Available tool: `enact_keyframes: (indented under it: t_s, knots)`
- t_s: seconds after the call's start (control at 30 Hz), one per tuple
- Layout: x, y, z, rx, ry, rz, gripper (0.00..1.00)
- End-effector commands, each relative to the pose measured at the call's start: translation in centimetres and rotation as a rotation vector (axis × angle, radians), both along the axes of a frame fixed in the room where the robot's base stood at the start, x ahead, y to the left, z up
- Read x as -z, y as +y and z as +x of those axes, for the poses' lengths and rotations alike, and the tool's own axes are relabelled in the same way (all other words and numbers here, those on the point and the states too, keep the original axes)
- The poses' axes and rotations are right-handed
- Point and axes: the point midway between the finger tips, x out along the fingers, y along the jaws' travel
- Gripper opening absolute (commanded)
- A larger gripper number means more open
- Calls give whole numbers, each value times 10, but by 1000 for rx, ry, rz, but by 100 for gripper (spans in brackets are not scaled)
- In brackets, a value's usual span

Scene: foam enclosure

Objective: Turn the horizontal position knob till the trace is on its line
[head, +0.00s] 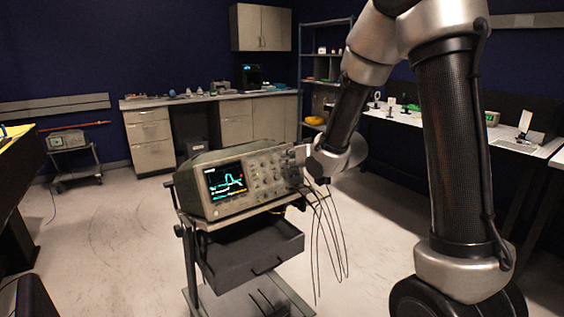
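An oscilloscope (215,209) with a lit screen (226,180) stands on a wheeled cart in the head view. A cyan trace with a raised hump runs across the dark screen, with coloured marks and text around it. Whether the trace lies on a line is too small to tell. The control panel (266,175) right of the screen carries several knobs; I cannot tell which one is the horizontal position knob. My gripper (299,157) is at the upper right end of the panel, close to its face. Its fingers are small and partly hidden, so contact and opening are unclear.
The cart (188,250) has an open dark drawer (250,254) below the scope. Thin black cables (330,235) hang at the scope's right end. A cluttered counter (205,97) stands behind and a white bench (425,123) at right. The floor (95,235) left of the cart is clear.

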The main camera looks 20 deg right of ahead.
Motion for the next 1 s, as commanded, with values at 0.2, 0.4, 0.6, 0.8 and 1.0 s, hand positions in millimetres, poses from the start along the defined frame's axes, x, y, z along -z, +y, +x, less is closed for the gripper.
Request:
enact_keyframes:
  t_s: [0.2, 0.4, 0.6, 0.8, 1.0]
  knots:
    - [-13, -10, -28, 0, 0, 1, 22]
    - [-15, -12, -34, 0, 1, 1, 22]
    - [-15, -12, -33, 0, 1, 1, 22]
    - [-10, -14, -35, -6, 13, -28, 22]
    - [58, -48, -76, 22, 309, -230, 22]
